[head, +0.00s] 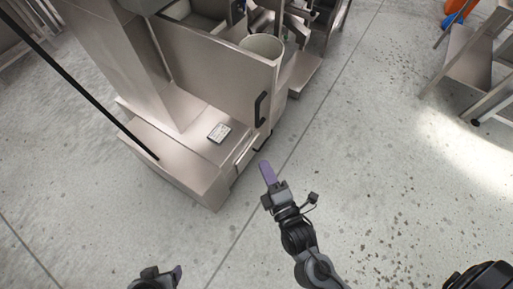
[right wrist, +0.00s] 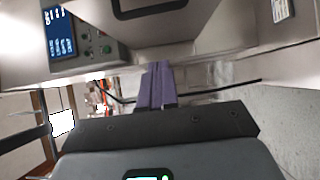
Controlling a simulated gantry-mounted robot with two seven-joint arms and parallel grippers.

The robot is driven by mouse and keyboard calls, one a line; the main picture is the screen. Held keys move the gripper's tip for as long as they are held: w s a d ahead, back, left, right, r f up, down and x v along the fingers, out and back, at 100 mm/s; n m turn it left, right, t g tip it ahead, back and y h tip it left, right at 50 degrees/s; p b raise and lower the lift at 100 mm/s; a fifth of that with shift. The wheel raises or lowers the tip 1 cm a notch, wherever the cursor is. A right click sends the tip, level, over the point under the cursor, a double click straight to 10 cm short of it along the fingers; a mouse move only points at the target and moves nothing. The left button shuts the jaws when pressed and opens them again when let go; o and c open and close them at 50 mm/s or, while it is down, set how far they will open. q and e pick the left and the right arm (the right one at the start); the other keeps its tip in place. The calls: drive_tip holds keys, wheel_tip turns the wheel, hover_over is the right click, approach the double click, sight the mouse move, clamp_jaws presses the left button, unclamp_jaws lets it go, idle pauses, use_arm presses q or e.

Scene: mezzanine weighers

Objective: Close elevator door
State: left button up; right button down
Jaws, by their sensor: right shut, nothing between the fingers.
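The elevator door (head: 212,68) appears to be the upright, flat metal panel on the steel machine, with a dark bar handle (head: 260,108) near its right edge. I cannot tell exactly how far it stands open. My right gripper (head: 267,172) is shut and empty, its purple fingers together, below the handle in the head view and apart from it. In the right wrist view the purple fingers (right wrist: 157,85) point toward metal surfaces, and a dark handle (right wrist: 150,9) shows at the top. My left gripper (head: 160,277) is at the bottom edge, partly cut off, away from the door.
A steel base ledge (head: 160,147) holds a small pale plate (head: 219,132). A round pale bin (head: 262,45) stands behind the panel. A control box with a blue screen (right wrist: 60,36) shows in the wrist view. A metal stand (head: 465,62) is at the right; the grey floor between is clear.

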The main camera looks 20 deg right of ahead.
use_arm(q)
drive_tip(key=shift+w+d+f+b, duration=0.15)
drive_tip(key=shift+f+b, duration=1.75)
drive_tip(key=shift+f, duration=0.55)
use_arm(e)
drive_tip(key=w+d+f, duration=0.2)
drive_tip(key=w+d, duration=0.1)
drive_tip(key=w, duration=1)
drive_tip(key=shift+d, duration=0.15)
drive_tip(key=shift+f, duration=0.1)
